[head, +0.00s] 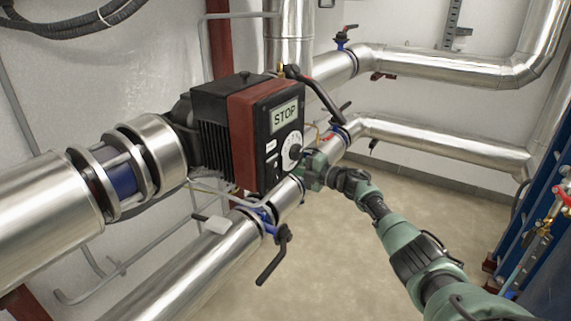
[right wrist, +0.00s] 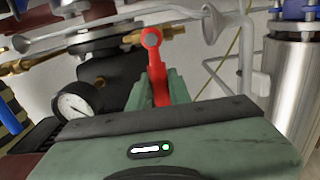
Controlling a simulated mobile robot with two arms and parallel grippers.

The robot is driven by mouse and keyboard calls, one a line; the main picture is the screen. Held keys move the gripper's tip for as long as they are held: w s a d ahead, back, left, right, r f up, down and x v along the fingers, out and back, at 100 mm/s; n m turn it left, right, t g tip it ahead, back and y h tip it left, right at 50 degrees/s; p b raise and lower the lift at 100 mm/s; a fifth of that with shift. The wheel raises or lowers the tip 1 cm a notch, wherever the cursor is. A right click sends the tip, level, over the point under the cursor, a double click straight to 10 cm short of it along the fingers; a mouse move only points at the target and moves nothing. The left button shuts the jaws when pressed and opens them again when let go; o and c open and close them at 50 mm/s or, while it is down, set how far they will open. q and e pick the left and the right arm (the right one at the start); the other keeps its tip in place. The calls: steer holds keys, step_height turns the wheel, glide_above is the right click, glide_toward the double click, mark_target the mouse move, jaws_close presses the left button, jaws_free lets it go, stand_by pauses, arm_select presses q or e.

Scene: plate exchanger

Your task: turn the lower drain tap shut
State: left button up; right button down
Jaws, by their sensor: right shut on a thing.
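The drain tap's red lever handle (right wrist: 156,68) stands upright in the right wrist view, its round end at the top. My right gripper (right wrist: 158,92) has its green fingers closed on either side of the lever's lower part. Brass pipe fittings (right wrist: 172,33) show behind the lever; the tap body is mostly hidden by the gripper. In the head view my right gripper (head: 312,168) reaches in beside the lower silver pipe, below and right of the pump controller, and hides the tap there. My left gripper is in neither view.
The pump controller (head: 272,118) reading STOP sits close to my right gripper. A black-handled valve (head: 275,250) is on the lower pipe. A pressure gauge (right wrist: 75,108) is left of the fingers. Grey piping (right wrist: 120,25) crosses behind.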

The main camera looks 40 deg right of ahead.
steer(key=shift+r, duration=0.1)
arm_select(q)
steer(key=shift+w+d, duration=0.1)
arm_select(e)
steer(key=c, duration=1.3)
jaws_free()
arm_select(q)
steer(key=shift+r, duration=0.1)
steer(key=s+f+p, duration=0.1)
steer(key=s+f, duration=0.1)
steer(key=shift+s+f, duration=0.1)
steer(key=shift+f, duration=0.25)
arm_select(e)
steer(key=v, duration=0.7)
steer(key=shift+s+d, duration=0.2)
steer(key=shift+s, duration=0.2)
